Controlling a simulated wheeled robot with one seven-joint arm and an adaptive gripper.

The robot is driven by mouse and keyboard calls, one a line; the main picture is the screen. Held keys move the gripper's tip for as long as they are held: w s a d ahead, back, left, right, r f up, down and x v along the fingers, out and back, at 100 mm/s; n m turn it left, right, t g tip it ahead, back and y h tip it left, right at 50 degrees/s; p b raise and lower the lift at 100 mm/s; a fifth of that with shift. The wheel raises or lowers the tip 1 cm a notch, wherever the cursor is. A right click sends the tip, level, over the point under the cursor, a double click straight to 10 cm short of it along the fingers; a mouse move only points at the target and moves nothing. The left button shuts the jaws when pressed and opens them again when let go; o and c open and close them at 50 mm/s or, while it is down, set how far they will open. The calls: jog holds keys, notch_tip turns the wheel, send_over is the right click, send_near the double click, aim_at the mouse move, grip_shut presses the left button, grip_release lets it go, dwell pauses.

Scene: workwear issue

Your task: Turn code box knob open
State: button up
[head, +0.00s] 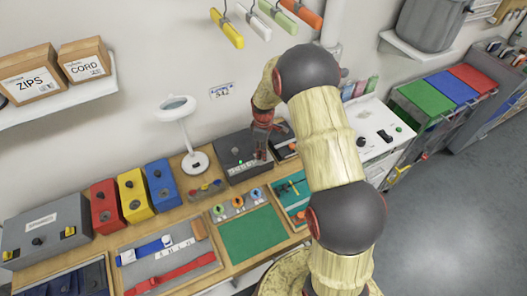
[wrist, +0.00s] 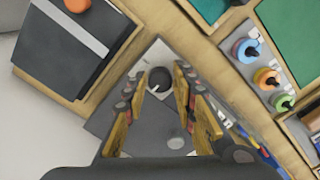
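A dark grey box (head: 230,146) with a small green light stands at the back of the bench in the head view; I take it to be the code box. My gripper (head: 262,152) points down over its right side and hides part of it. In the wrist view the box's grey top (wrist: 130,135) lies below the gripper. A round dark knob (wrist: 160,78) with a pale pointer line shows between the fingertips. My gripper (wrist: 158,84) is open, with a gap on both sides of the knob. A smaller grey round part (wrist: 176,140) sits nearer the palm.
Red (head: 104,207), yellow (head: 134,195) and blue (head: 161,185) boxes and a white lamp (head: 195,162) stand to the left. A black tablet-like item (wrist: 60,45) in a wooden tray lies close to the box. Coloured rings (wrist: 266,78) sit on the other side.

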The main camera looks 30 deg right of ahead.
jog(key=c, duration=0.6)
grip_shut()
jog(key=shift+m, duration=0.4)
jog(key=m, duration=0.3)
jog(key=shift+m+b, duration=0.3)
jog(key=shift+m, duration=0.1)
jog(key=m, duration=0.3)
jog(key=shift+m, duration=0.3)
jog(key=m, duration=0.5)
jog(key=shift+b, duration=0.35)
jog(key=shift+m, duration=2.5)
